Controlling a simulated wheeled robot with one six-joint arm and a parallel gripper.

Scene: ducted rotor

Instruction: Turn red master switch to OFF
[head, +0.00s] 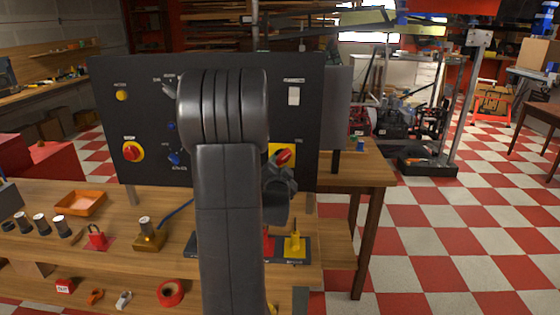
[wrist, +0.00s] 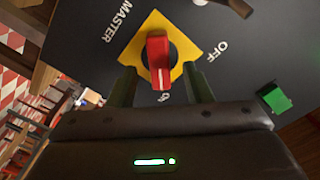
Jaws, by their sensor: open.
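The red master switch (wrist: 158,56) is a bar handle on a yellow diamond plate (wrist: 187,48) with a black round centre. In the wrist view its white-marked end points down to the ON label; the OFF label (wrist: 222,48) is to the right. My gripper (wrist: 160,72) is open, its two dark fingers on either side of the handle's lower end, with gaps visible. In the head view the red switch (head: 283,157) shows on the black panel (head: 215,160), just right of my arm. My arm hides part of the plate, and the fingertips are hard to make out there.
A red knob on a yellow disc (head: 132,152) is at the panel's left. A green block (wrist: 274,97) is at the right in the wrist view.

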